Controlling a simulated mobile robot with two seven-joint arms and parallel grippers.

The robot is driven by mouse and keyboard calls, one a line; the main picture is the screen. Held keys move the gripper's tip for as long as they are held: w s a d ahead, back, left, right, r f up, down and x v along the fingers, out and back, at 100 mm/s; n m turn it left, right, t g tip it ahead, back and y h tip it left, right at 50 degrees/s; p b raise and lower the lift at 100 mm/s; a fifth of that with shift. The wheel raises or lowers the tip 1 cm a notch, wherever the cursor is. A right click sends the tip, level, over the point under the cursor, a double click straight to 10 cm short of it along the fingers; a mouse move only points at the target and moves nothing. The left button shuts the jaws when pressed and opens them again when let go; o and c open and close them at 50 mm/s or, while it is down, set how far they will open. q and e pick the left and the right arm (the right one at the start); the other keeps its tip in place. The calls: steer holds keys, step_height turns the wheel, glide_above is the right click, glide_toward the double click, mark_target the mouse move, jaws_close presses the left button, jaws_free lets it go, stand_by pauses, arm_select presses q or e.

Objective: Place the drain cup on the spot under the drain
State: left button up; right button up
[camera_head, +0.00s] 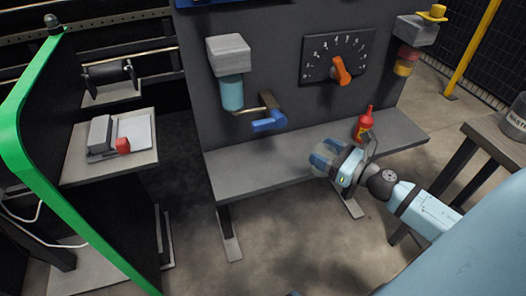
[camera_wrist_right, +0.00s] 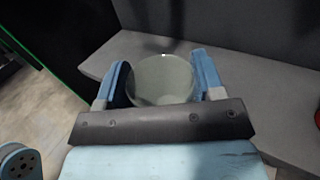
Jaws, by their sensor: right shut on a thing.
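The drain cup (camera_wrist_right: 163,82) is a clear, round vessel. In the wrist view it sits between the two blue fingers of my right gripper (camera_wrist_right: 160,72), which is shut on it. In the head view the right gripper (camera_head: 335,160) holds the cup (camera_head: 322,157) near the front edge of the grey shelf (camera_head: 255,165), right of the drain. My left gripper is out of view.
A red bottle (camera_head: 364,124) stands on the shelf behind and right of my right gripper. An orange knob (camera_head: 341,72) is on the panel dial. A green-edged frame (camera_head: 75,235) and a side table (camera_head: 80,172) are at left. The shelf's left half is clear.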

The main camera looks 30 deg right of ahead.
steer(key=x, duration=1.1)
steer(key=f+x, duration=0.1)
steer(key=x, duration=0.5)
steer(key=shift+w+a, duration=0.1)
steer(key=shift+w, duration=0.25)
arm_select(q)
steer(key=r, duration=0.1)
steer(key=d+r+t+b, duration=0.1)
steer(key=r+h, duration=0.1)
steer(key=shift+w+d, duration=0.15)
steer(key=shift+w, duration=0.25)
arm_select(e)
step_height(320, 180, down, 3)
steer(key=shift+r, duration=0.2)
arm_select(q)
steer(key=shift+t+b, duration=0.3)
steer(key=shift+b, duration=0.1)
arm_select(e)
steer(key=shift+f, duration=0.15)
steer(key=o, duration=1)
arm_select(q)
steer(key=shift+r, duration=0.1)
